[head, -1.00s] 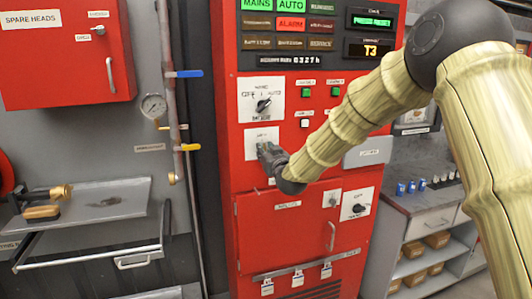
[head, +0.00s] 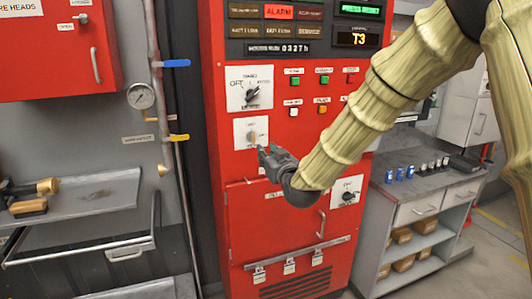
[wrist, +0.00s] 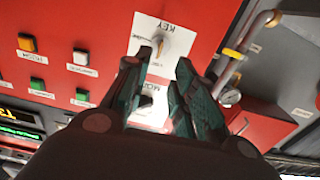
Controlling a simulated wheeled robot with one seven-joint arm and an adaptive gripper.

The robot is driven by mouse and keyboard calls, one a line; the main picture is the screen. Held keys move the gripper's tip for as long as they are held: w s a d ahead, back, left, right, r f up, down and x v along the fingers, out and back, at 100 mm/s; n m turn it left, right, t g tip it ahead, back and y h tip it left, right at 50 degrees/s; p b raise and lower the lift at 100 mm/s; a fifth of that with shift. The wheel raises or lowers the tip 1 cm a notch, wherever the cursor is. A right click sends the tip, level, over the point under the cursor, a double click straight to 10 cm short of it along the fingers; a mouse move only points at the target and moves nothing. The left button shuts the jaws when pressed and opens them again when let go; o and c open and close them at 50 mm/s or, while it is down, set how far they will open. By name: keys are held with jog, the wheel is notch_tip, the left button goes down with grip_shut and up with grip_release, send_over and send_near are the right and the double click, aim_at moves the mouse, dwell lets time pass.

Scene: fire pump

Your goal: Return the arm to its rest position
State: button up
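My arm reaches in from the upper right in the head view, in front of the red pump cabinet (head: 232,205). My gripper (head: 265,153) is just below and right of the white key-switch plate (head: 246,127), whose key knob is now uncovered. In the wrist view, my gripper (wrist: 163,85) has its two green-padded fingers apart with nothing between them. The plate marked KEY (wrist: 160,45) shows beyond the fingertips, and a second switch plate (wrist: 150,105) shows in the gap. Contact with the cabinet cannot be told.
A gauge (head: 141,96) and pipe with blue (head: 176,63) and yellow (head: 179,137) handles stand left of the cabinet. A metal shelf (head: 100,192) juts out at left. A workbench (head: 425,178) with small blue items stands at right. Floor shows at far right.

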jog(key=s+d+f+m+g+h, duration=0.1)
jog(key=s+d+f+g, duration=0.35)
jog(key=f, duration=0.85)
jog(key=s+d+f+g+h, duration=0.1)
jog(key=s+f, duration=0.6)
jog(key=f, duration=0.5)
jog(key=s+d+f+m+g+h, duration=0.1)
jog(key=s+d+f+g, duration=0.15)
jog(key=s+f, duration=0.7)
jog(key=s+d+f+m+g+h, duration=0.1)
jog(key=s+d+f+g, duration=0.15)
jog(key=s+f, duration=0.6)
jog(key=s+d+f+g, duration=0.2)
jog(key=s+d+f, duration=0.1)
jog(key=s+f, duration=0.5)
jog(key=s+d+f+g, duration=0.2)
jog(key=s+f, duration=0.1)
jog(key=s, duration=0.6)
jog(key=s+d+f+m+g+h, duration=0.1)
jog(key=s+d+f+g, duration=0.1)
jog(key=s, duration=0.7)
jog(key=shift+s+d+f+g+h, duration=0.3)
jog(key=shift+d+f, duration=0.3)
jog(key=shift+f, duration=0.25)
jog(key=shift+w, duration=0.1)
